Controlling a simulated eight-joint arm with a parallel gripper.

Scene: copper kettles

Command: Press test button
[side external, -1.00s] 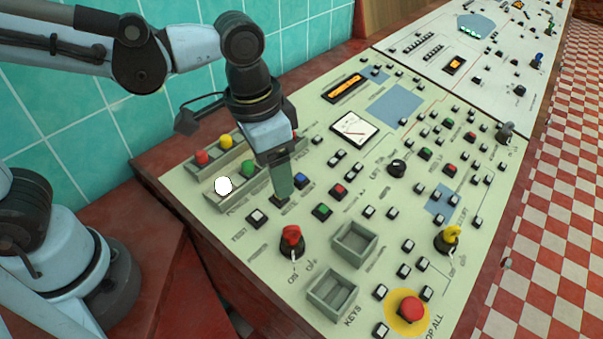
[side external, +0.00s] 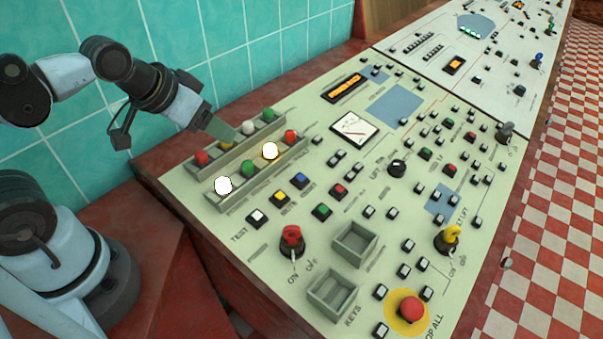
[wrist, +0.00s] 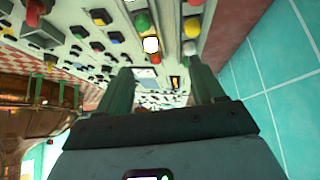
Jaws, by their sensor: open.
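The test button (side external: 257,216) is a small white square button above the "TEST" label, at the near left of the panel. It stands to the left of a yellow button (side external: 280,196) and a blue button (side external: 300,181). My gripper (side external: 226,132) is raised at the panel's back left, by the rear lamp row, well apart from the test button. In the wrist view, the two green fingers of my gripper (wrist: 162,88) are spread with nothing between them. I cannot make out the test button for sure in the wrist view.
Two rows of round lamps stand behind the buttons; a white lamp (side external: 223,185) and a yellow-rimmed lamp (side external: 270,150) glow. A red key switch (side external: 291,240), two grey trays (side external: 333,291) and a red stop button (side external: 410,308) lie nearer. A tiled wall (side external: 270,50) stands behind.

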